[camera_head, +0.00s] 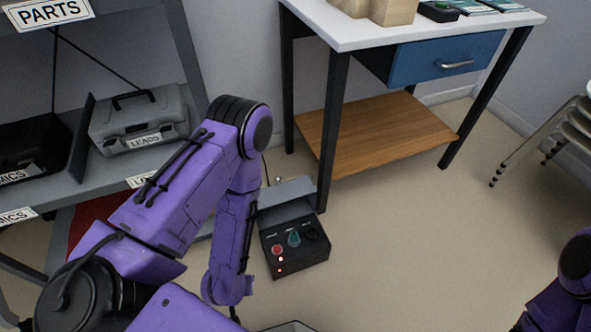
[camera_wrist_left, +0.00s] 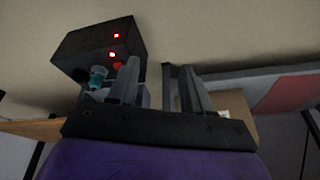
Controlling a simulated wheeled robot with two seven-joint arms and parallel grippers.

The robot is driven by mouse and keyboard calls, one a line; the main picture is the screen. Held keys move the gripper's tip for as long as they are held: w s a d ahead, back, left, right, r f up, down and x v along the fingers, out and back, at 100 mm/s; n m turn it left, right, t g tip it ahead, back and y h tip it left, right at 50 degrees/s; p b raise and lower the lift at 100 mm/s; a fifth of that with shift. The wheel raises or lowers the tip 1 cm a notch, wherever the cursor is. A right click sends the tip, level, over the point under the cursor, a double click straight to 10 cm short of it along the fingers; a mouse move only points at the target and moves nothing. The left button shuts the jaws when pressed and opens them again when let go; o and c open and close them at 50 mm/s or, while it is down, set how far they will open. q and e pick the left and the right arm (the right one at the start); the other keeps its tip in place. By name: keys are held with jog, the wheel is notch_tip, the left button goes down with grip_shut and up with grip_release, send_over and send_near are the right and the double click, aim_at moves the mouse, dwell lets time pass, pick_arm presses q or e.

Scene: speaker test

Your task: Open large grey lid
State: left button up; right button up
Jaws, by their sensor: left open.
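A grey case (camera_head: 140,118) labelled LEADS stands on the shelf at left, its grey lid closed and a black handle on top. A black box (camera_head: 295,245) with a red button, a teal knob and red lights is on the floor. A grey panel (camera_head: 287,203) slants up behind it. I cannot tell which grey part is the large lid. The black box also shows in the left wrist view (camera_wrist_left: 97,55). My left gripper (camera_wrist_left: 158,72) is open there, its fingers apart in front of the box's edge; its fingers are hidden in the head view. My right gripper is out of view.
A white-topped table (camera_head: 400,25) with a blue drawer (camera_head: 445,60) and wooden lower shelf (camera_head: 390,130) stands behind. A grey shelf rack (camera_head: 190,100) stands left, stools (camera_head: 575,125) at right. Floor (camera_head: 430,240) right of the black box is clear.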

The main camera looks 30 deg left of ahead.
pick_arm(q)
jog(key=w+d+f+m+g+h+b, duration=0.1)
jog(key=w+d+f+m+h, duration=0.15)
jog(key=w+d+m, duration=0.55)
jog(key=w+d+f+m+h+b, duration=0.1)
jog(key=w+d+m+h, duration=0.3)
jog(key=w, duration=0.6)
jog(key=w+a+r+m+g+b, duration=0.1)
jog(key=w+a+r+m, duration=0.15)
jog(key=w+m, duration=0.3)
jog(key=w+a+r+m+b, duration=0.1)
jog(key=w+a+r+m, duration=0.15)
jog(key=w+m, duration=0.3)
jog(key=w+a+r+m+y, duration=0.2)
jog(key=w+a+r+m, duration=0.1)
jog(key=a, duration=0.2)
jog(key=w+a+r+m+g+y+b, duration=0.1)
jog(key=w+a+r+m, duration=0.1)
jog(key=a+r+m, duration=0.3)
jog(key=w+a+r+y, duration=0.2)
jog(key=w+a, duration=0.1)
jog(key=a, duration=0.3)
jog(key=shift+h, duration=0.25)
notch_tip(320, 180, down, 10)
jog(key=b, duration=0.4)
jog(key=shift+a+r, duration=0.1)
jog(key=shift+r, duration=0.1)
